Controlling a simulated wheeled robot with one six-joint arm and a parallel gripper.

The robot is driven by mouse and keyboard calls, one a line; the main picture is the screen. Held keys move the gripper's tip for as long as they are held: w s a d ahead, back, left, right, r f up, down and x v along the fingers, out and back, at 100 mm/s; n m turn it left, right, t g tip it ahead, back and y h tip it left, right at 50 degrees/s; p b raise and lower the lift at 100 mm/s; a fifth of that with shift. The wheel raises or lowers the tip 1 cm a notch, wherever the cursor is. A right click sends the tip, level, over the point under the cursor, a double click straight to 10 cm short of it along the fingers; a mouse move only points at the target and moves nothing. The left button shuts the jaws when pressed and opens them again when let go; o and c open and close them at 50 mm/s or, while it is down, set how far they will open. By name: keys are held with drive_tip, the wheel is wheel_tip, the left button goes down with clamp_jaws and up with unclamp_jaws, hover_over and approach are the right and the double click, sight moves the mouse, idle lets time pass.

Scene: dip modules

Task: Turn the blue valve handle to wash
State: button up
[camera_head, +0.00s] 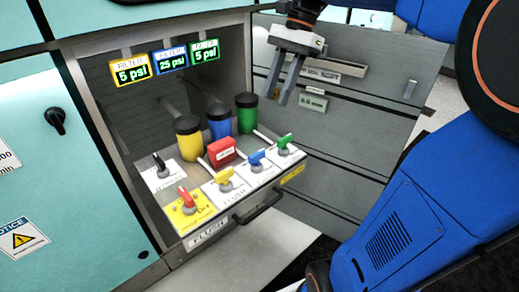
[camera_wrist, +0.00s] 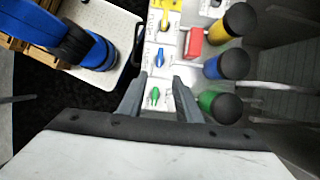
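The blue valve handle (camera_head: 257,157) sits on the white top of the pulled-out drawer panel (camera_head: 226,205), between the yellow handle (camera_head: 224,174) and the green handle (camera_head: 285,141). The blue handle also shows in the wrist view (camera_wrist: 159,57), just beyond my fingertips, pointing along the picture's vertical. My gripper (camera_head: 276,98) is open and empty, above the panel and touching nothing. In the wrist view, the green handle (camera_wrist: 154,96) lies between my two fingers (camera_wrist: 159,80) in the picture. The small label text by the blue handle is too small to read.
A red handle (camera_head: 187,198) on a yellow plate stands at the panel's front left. Yellow (camera_head: 189,142), blue (camera_head: 219,123) and green (camera_head: 246,117) black-capped canisters and a red block (camera_head: 222,152) stand behind the handles. An open grey door (camera_head: 350,135) is on the right.

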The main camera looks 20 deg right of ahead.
sight(258, 152)
drive_tip(key=x, duration=1.7)
drive_tip(key=shift+d, duration=0.15)
clamp_jaws()
